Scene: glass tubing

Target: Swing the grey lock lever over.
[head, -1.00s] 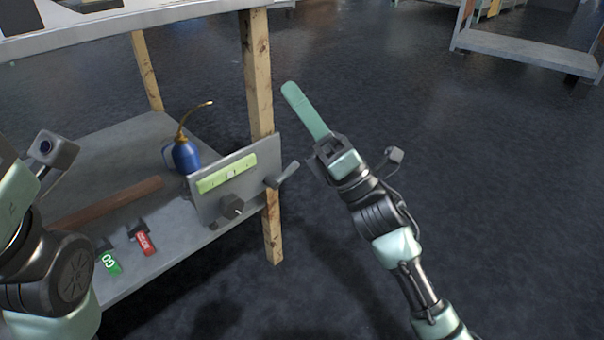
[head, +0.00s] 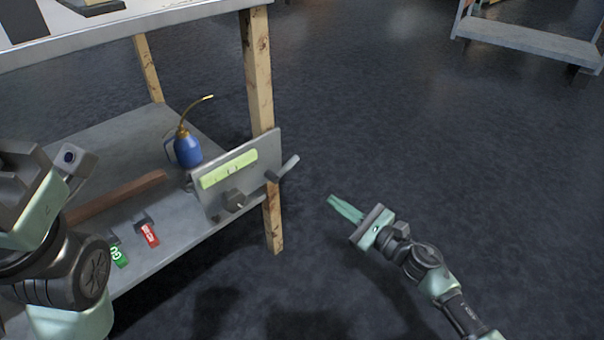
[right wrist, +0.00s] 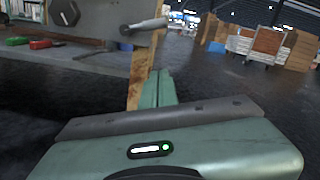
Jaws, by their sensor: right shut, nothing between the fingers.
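The grey lock lever (head: 288,168) sticks out at the right end of an upright grey plate (head: 262,156) on the lower shelf's front edge. It points up and to the right in the head view. In the right wrist view the lever (right wrist: 148,24) lies above my fingertips, nearly level. My right gripper (head: 332,200) is shut and empty, to the right of the lever and apart from it; its closed fingers also show in the right wrist view (right wrist: 158,84). My left arm shows at the left edge of the head view; I do not see its fingertips.
The plate carries a green level-like strip (head: 230,170) and a dark knob (head: 234,200). A wooden post (head: 260,80) stands behind the plate.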

